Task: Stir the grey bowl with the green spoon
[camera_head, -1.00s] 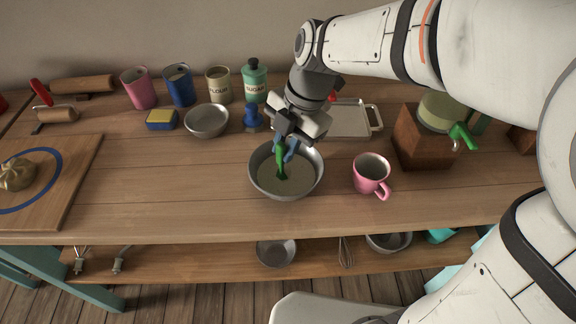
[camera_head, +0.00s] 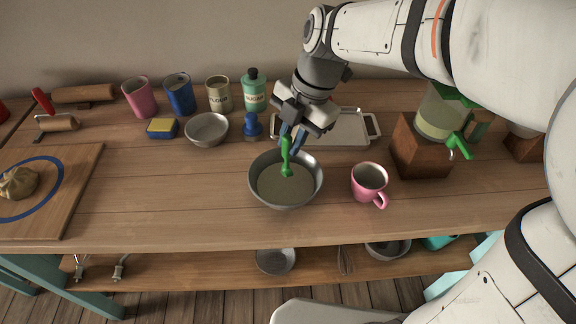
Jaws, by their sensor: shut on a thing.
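The grey bowl (camera_head: 257,187) stands on the wooden counter near its front edge, with a greyish-beige content inside. My gripper (camera_head: 293,138) is above the back right part of the bowl, shut on the green spoon (camera_head: 286,158). The spoon stands roughly upright, and its lower end is inside the bowl. I cannot tell how deep the tip sits in the content.
A pink mug (camera_head: 369,182) stands close to the right of the bowl. A smaller grey bowl (camera_head: 207,130), a blue object (camera_head: 252,127) and a metal tray (camera_head: 345,128) are behind. Counter left of the bowl is clear.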

